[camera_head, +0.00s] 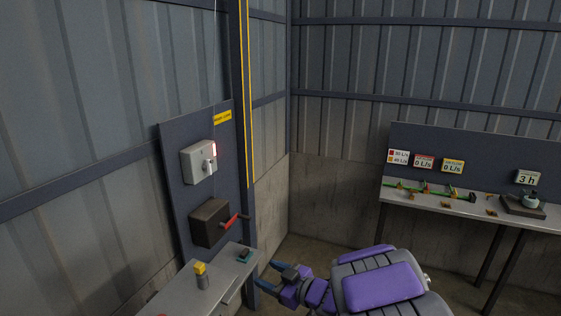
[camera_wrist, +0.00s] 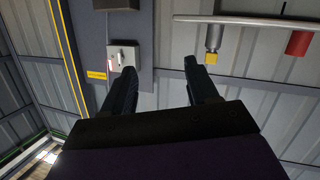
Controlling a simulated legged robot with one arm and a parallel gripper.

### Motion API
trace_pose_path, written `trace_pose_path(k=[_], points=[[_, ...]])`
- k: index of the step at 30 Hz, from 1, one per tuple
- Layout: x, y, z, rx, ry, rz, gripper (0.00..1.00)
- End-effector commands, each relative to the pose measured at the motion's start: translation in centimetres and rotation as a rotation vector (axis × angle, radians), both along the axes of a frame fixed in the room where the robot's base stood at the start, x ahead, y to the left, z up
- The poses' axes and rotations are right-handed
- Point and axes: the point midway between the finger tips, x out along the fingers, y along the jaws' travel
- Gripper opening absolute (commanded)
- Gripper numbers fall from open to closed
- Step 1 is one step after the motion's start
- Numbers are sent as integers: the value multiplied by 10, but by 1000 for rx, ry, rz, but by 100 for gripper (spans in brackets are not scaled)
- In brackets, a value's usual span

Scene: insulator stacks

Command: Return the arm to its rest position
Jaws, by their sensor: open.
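My gripper (camera_head: 262,274) is low in the head view, at the end of my purple and grey arm, to the right of the near grey table (camera_head: 222,278). Its two dark fingers are apart with nothing between them. In the wrist view the gripper (camera_wrist: 158,64) also shows open and empty. The arm's folded links fill the bottom right of the head view, and its base is out of frame.
A wall panel holds a grey switch box (camera_head: 198,162) with a red light and a dark box (camera_head: 209,224) with a red handle. A bench (camera_head: 462,208) with small parts stands at right.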

Motion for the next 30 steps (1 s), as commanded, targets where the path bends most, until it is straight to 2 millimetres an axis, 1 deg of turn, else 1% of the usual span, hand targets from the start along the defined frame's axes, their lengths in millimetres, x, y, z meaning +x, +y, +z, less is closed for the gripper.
trace_pose_path(k=[1, 2, 3, 5, 7, 8, 9, 11, 12, 14, 15, 17, 18, 20, 22, 23, 24, 26, 27, 29, 30], points=[[9, -16, 1, -55, -7, -73, 59], [14, -28, 0, -91, -2, -121, 59], [19, -44, 0, -137, 7, -185, 59], [23, -67, 2, -198, 19, -277, 59], [24, -96, 2, -265, 52, -386, 59], [23, -108, 4, -288, 65, -432, 59], [20, -124, 5, -317, 87, -491, 59], [12, -148, 4, -360, 131, -580, 59], [5, -163, 5, -384, 160, -635, 59], [-9, -183, 3, -419, 215, -714, 59], [-20, -195, 2, -435, 255, -764, 59], [-39, -211, 0, -458, 320, -833, 59], [-54, -221, -3, -473, 369, -875, 59], [-77, -233, -7, -487, 443, -933, 59], [-108, -242, -14, -503, 543, -988, 59], [-121, -244, -17, -506, 586, -1007, 59], [-140, -246, -21, -510, 646, -1030, 59], [-170, -247, -28, -519, 741, -1055, 59], [-191, -245, -33, -521, 805, -1065, 59], [-223, -240, -39, -525, 907, -1073, 59], [-244, -235, -44, -527, 974, -1070, 59]])
